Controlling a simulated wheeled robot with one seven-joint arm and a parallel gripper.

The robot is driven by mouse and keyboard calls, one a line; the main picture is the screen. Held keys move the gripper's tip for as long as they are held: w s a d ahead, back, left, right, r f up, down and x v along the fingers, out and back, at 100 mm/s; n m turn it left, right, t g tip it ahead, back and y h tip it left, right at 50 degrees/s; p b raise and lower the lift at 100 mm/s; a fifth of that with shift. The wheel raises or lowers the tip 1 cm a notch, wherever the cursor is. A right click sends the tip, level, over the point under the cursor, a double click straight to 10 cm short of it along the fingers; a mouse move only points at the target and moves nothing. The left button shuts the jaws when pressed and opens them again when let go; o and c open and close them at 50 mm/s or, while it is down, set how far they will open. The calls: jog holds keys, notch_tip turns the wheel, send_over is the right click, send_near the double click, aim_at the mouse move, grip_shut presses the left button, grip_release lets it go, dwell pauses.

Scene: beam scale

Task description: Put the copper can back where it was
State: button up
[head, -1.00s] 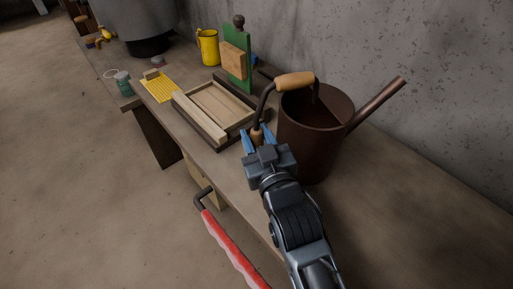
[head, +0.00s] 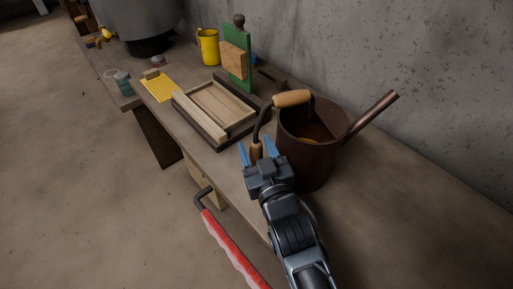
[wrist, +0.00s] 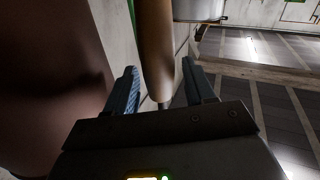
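The copper can (head: 306,160) is a dark brown watering can with a long spout and a wooden-grip handle (head: 292,98). It stands upright on the workbench (head: 385,215), with something yellowish visible inside. In the wrist view the same grip (wrist: 155,50) stands between the two parted fingers (wrist: 160,90), with gaps on both sides. The can's brown wall (wrist: 45,70) fills the left of that view.
A wooden tray (head: 190,117) lies left of the can, with a green board (head: 237,62) behind it. A yellow jug (head: 208,46) and a yellow mesh (head: 158,87) are farther back. A red-handled bar (head: 231,246) is in front. The bench's right part is clear.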

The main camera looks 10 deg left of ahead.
jog(key=shift+o, duration=0.6)
jog(key=shift+s, duration=0.1)
jog(key=b+v, duration=0.1)
jog(key=v, duration=1)
jog(key=shift+s+d, duration=0.2)
jog(key=shift+s, duration=0.15)
